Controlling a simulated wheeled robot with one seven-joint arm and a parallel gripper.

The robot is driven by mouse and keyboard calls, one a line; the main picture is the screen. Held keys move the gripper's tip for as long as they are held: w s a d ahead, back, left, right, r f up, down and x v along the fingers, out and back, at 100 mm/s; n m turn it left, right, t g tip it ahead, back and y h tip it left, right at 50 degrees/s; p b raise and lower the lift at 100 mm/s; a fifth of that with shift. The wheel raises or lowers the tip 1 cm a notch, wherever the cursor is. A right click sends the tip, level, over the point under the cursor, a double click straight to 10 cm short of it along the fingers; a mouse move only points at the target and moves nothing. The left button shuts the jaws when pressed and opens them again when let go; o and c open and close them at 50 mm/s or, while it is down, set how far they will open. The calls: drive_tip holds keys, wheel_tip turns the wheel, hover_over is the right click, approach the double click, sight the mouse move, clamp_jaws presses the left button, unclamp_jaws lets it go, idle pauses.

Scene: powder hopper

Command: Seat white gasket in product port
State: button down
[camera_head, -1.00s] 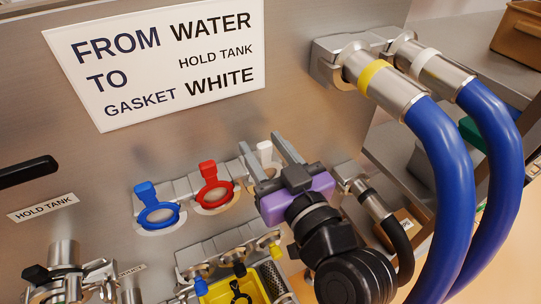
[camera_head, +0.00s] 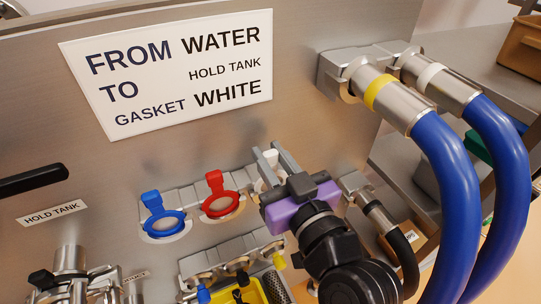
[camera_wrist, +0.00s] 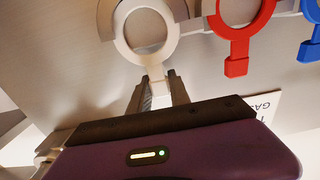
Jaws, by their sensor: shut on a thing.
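The white gasket (camera_wrist: 128,50) is a ring with a tab, and it sits at its place in the holder row on the panel. My gripper (camera_wrist: 156,80) is shut on the tab, one finger on each side. In the head view my gripper (camera_head: 266,150) largely hides the white gasket, with only a bit of white showing between the fingers. A small label (camera_head: 135,277), partly hidden and too small to read surely, is at the lower left. The product port itself cannot be made out clearly.
A red gasket (camera_head: 220,204) and a blue gasket (camera_head: 163,224) hang to the left in the same row. Below are metal clamps and a yellow tray (camera_head: 249,292). Thick blue hoses (camera_head: 446,170) are at the right. A sign (camera_head: 170,75) reads from water to hold tank, gasket white.

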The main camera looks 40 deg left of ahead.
drive_tip(key=shift+r+p, duration=1.45)
drive_tip(key=shift+r, duration=0.8)
drive_tip(key=v, duration=0.9)
drive_tip(key=shift+b, duration=0.45)
